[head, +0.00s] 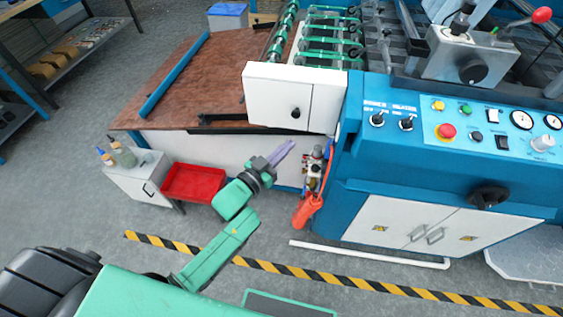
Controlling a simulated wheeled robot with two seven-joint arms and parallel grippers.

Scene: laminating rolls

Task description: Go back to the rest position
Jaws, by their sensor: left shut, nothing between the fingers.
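My left gripper (283,152) is in the middle of the head view, at the end of my green left arm. Its pale purple fingers are together, with nothing between them. They point up and to the right, in front of the white lower side of the laminating machine (365,160) and below its white box with a black knob (290,97). Red and metal fittings (315,170) on the machine's corner are just right of the fingertips in the picture. My right gripper is not in view.
A red tray (193,183) and a small white cabinet (138,178) with bottles stand left of my arm. The blue control panel (460,125) is at the right. A yellow-black floor stripe (300,273) crosses in front of the machine, and the grey floor at the left is clear.

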